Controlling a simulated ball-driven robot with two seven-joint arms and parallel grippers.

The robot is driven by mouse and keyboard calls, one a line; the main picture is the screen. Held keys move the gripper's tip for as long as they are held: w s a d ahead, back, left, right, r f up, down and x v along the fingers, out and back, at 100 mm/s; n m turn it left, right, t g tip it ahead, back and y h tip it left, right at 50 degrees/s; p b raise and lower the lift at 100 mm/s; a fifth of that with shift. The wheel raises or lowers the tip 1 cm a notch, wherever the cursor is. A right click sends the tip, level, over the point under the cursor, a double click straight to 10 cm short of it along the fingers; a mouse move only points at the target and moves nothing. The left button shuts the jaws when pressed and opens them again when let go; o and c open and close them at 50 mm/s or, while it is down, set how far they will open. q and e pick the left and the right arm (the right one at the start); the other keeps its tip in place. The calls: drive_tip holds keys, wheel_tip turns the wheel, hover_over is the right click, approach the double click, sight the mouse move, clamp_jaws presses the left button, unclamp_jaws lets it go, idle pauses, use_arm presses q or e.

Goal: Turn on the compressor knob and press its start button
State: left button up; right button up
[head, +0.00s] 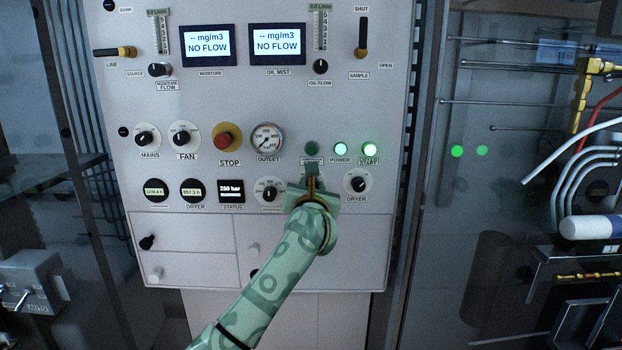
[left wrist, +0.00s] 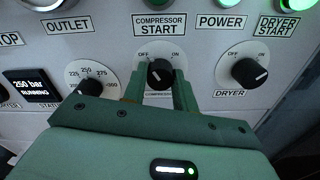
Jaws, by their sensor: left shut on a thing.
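The compressor knob (left wrist: 160,74) is a black knob on a white dial marked OFF and ON. My left gripper (left wrist: 159,88) has a finger on each side of it and is shut on it. In the head view my left gripper (head: 312,182) covers the knob. I cannot tell clearly which mark the knob points to. The compressor start button (head: 312,148) is a dark green, unlit round button just above the gripper. Its lower edge shows at the top of the left wrist view (left wrist: 157,4), above its label. My right gripper is not in view.
The dryer knob (head: 357,184) is close on the right, the pressure selector (head: 269,191) close on the left. The power light (head: 340,149) and dryer start button (head: 370,149) glow green. A red stop button (head: 226,138) is further left. The status display (head: 231,190) reads 250 bar.

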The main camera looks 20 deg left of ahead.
use_arm(q)
drive_tip(key=shift+m+p, duration=7.6)
drive_tip(key=shift+p, duration=1.3)
drive_tip(key=shift+f, duration=0.1)
drive_tip(key=o, duration=1)
drive_tip(key=shift+d, duration=0.1)
